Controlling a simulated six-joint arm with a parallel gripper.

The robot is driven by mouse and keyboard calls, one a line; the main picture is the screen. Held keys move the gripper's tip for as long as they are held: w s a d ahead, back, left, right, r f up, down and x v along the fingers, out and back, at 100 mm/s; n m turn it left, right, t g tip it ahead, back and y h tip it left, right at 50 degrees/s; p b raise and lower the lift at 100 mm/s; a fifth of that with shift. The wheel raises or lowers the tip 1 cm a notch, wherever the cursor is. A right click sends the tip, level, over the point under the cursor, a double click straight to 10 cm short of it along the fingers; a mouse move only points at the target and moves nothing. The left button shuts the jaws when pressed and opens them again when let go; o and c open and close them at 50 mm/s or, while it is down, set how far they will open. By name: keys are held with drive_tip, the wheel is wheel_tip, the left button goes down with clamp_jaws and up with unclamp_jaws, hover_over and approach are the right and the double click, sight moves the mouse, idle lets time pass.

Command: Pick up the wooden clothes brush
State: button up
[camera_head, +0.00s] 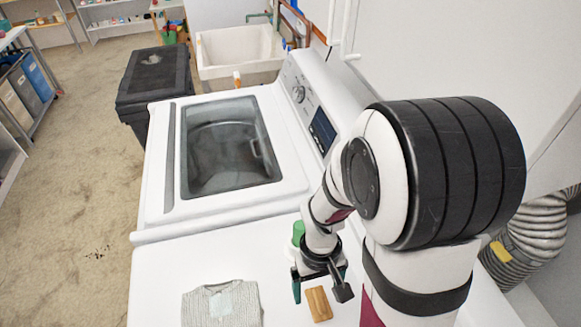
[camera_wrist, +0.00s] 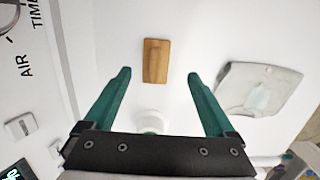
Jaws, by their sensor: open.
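The wooden clothes brush (camera_head: 319,304) is a small tan block lying on the white top of the near machine, just below my gripper in the head view. In the wrist view the brush (camera_wrist: 156,61) lies beyond my fingertips, roughly centred between them. My gripper (camera_wrist: 158,75) has two green fingers spread wide with nothing between them. In the head view my gripper (camera_head: 318,286) is above the machine top, beside the brush; its height above the surface is hard to tell.
A folded grey knit garment (camera_head: 222,304) lies left of the brush. A green-topped container (camera_head: 298,233) stands behind my gripper, partly hidden. The washing machine (camera_head: 160,205) with a glass lid is farther back. The white top between brush and garment is clear.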

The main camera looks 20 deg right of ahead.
sight(319, 298)
drive_tip(key=f, duration=0.6)
drive_tip(key=shift+s+d+f, duration=0.25)
drive_tip(key=shift+d, duration=0.05)
clamp_jaws()
wheel_tip(319, 298, up, 10)
drive_tip(key=shift+r, duration=0.1)
